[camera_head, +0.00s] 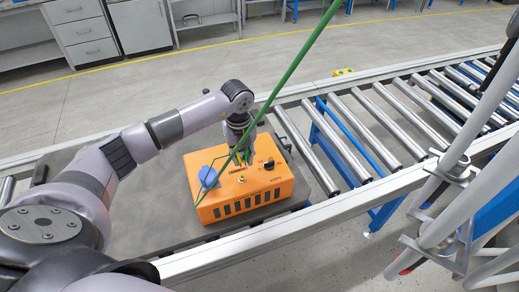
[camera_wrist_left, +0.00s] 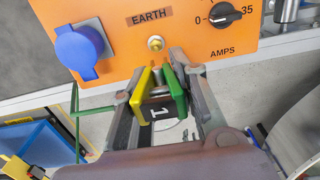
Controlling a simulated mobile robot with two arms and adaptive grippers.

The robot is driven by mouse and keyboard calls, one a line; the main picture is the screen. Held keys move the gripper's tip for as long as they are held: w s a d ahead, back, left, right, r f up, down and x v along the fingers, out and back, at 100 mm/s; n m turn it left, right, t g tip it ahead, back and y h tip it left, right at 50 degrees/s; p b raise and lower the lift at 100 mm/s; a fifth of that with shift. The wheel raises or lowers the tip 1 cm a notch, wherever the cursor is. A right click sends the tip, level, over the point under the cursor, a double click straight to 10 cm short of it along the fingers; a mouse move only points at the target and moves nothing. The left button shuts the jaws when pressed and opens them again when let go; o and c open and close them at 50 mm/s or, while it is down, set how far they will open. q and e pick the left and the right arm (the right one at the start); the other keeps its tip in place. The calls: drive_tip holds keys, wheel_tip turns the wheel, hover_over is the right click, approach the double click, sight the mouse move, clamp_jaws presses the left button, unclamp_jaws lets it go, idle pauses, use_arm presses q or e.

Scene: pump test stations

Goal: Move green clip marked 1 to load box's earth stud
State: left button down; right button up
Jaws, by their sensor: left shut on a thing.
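The orange load box (camera_head: 270,190) stands on the dark part of the conveyor line. Its earth stud (camera_wrist_left: 155,43), a small brass post under the word EARTH, also shows in the head view (camera_head: 241,179). My left gripper (camera_wrist_left: 160,88) is shut on the green clip marked 1 (camera_wrist_left: 175,95), which has green and yellow sides and a dark face with a white 1. In the wrist view the clip's jaws lie just below the stud, apart from it in the picture; the depth gap is unclear. In the head view my left gripper (camera_head: 241,150) is over the box top.
A blue socket (camera_wrist_left: 80,48) is left of the stud and a black AMPS knob (camera_wrist_left: 225,15) is right of it. A green cable (camera_head: 290,70) crosses the head view near my left wrist. Bare rollers (camera_head: 375,125) run to the right.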

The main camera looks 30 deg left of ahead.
sight(242, 177)
use_arm(q)
drive_tip(key=shift+s+a+f, duration=0.1)
drive_tip(key=shift+s+a, duration=0.05)
drive_tip(key=shift+a, duration=0.1)
drive_tip(key=shift+f+b, duration=2)
drive_tip(key=shift+f, duration=0.9)
drive_tip(key=shift+d+f+b, duration=0.1)
drive_tip(key=shift+f+b, duration=0.4)
drive_tip(key=shift+f, duration=0.1)
idle(0.4)
